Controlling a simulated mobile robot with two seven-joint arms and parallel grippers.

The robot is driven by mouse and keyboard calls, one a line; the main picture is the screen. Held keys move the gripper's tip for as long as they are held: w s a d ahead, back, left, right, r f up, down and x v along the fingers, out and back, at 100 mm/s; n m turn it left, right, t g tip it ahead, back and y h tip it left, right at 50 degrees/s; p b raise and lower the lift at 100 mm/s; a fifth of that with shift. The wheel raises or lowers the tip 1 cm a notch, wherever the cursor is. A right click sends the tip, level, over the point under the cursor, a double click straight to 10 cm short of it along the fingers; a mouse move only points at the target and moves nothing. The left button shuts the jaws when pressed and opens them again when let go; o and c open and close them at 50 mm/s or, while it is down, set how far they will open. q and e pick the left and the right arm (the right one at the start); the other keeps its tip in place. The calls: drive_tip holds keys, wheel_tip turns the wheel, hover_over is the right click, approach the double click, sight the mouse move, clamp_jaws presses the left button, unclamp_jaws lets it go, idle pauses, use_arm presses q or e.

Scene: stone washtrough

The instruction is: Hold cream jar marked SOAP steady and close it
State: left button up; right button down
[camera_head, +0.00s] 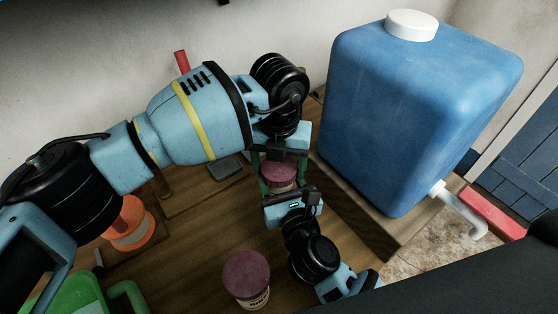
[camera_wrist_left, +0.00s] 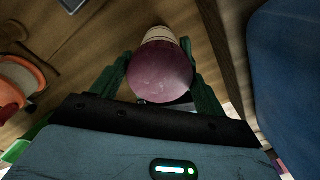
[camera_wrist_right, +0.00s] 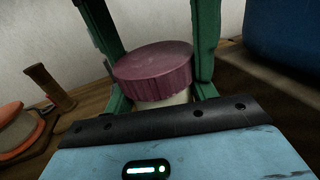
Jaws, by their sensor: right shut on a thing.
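A cream jar (camera_wrist_right: 165,102) with a ridged purple lid (camera_wrist_right: 155,68) stands between my two grippers; its lid also shows in the head view (camera_head: 279,175) and left wrist view (camera_wrist_left: 160,77). My right gripper (camera_wrist_right: 155,85) is shut on the cream body from the side, below the lid. My left gripper (camera_wrist_left: 160,70) comes from above, its green fingers open on either side of the lid. The lid sits on the jar; I cannot tell how tightly. The jar's label is hidden, so I cannot read SOAP.
A second purple-lidded jar (camera_head: 247,278) stands in front on the wooden surface, its label unreadable. A big blue canister (camera_head: 410,110) with a tap stands close on the right. An orange spool-like thing (camera_head: 130,225) and a green container (camera_head: 68,295) lie left.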

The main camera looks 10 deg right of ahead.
use_arm(q)
drive_tip(key=c, duration=0.7)
drive_tip(key=m, duration=0.6)
drive_tip(key=o, duration=1.1)
drive_tip(key=shift+r, duration=2.25)
drive_tip(key=shift+c, duration=0.3)
